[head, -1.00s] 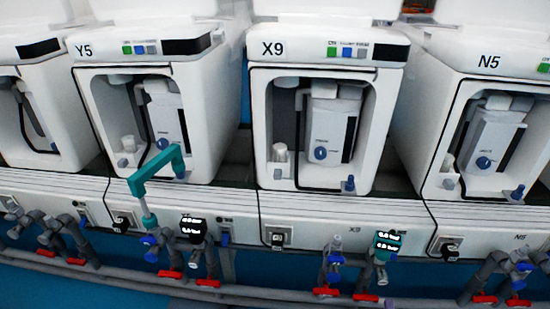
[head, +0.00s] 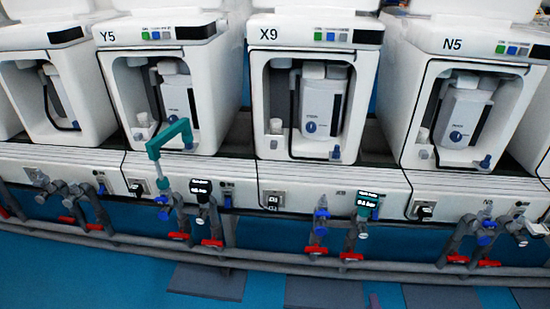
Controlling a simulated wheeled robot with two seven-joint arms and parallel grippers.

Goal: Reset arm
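My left gripper is not in view. Only a small purplish tip (head: 375,301) shows at the bottom edge, right of the middle; it seems to be part of my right gripper. Its fingers are too cut off to tell whether they are open or shut. It is below and apart from the pipes and machines. No object is seen in it.
White test machines Y5 (head: 112,90), X9 (head: 257,90) and N5 (head: 402,90) stand in a row. A teal bent pipe (head: 170,137) rises before Y5. Grey pipes (head: 280,266) with red-handled valves run along the front.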

